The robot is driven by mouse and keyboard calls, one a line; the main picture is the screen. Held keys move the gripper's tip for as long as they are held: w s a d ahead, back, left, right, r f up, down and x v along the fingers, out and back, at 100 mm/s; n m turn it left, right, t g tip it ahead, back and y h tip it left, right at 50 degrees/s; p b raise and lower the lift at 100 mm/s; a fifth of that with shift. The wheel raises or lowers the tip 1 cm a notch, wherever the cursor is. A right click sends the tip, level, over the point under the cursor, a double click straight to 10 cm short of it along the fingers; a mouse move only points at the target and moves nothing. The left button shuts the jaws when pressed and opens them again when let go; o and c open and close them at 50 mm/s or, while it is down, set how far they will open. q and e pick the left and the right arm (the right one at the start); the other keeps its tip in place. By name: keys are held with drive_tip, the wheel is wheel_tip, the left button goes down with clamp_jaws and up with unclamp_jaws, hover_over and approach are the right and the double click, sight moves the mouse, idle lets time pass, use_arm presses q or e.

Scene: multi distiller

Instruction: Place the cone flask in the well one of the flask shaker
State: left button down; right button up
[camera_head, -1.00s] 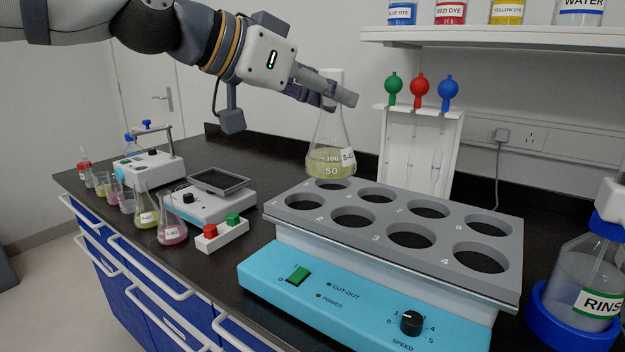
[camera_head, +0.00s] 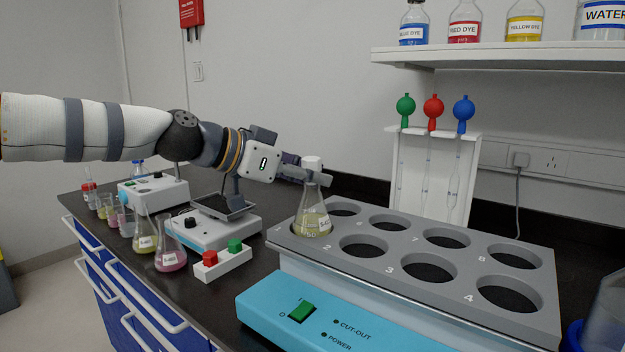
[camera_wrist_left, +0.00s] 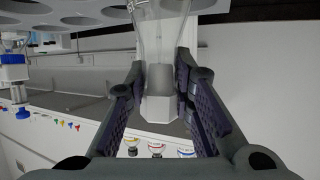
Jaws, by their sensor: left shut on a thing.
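The cone flask (camera_head: 313,222), clear with yellowish liquid and a white stopper, is upright at the front-left corner of the flask shaker (camera_head: 455,300). Its base covers well one, beside the number 1; I cannot tell how far it has sunk into the well. My left gripper (camera_head: 316,174) is shut on the flask's neck from the left, just under the stopper. In the left wrist view the flask (camera_wrist_left: 163,60) stands between the two fingers (camera_wrist_left: 160,92), with the grey shaker wells (camera_wrist_left: 85,19) beyond. The other wells look empty. My right gripper is not in view.
Two flasks with yellow (camera_head: 146,243) and pink (camera_head: 170,257) liquid, a red-and-green button box (camera_head: 222,262) and a balance (camera_head: 205,232) stand left of the shaker. A white pipette rack (camera_head: 430,180) stands behind it. A wash bottle (camera_head: 608,318) is at the right edge.

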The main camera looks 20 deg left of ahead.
use_arm(q)
drive_tip(key=shift+f, duration=0.15)
drive_tip(key=shift+f, duration=0.15)
drive_tip(key=c, duration=1.4)
unclamp_jaws()
drive_tip(key=shift+f, duration=0.1)
drive_tip(key=shift+r, duration=0.35)
drive_tip(key=p+v, duration=0.2)
drive_tip(key=v, duration=1)
drive_tip(key=shift+f+p, duration=0.2)
drive_tip(key=shift+p, duration=0.15)
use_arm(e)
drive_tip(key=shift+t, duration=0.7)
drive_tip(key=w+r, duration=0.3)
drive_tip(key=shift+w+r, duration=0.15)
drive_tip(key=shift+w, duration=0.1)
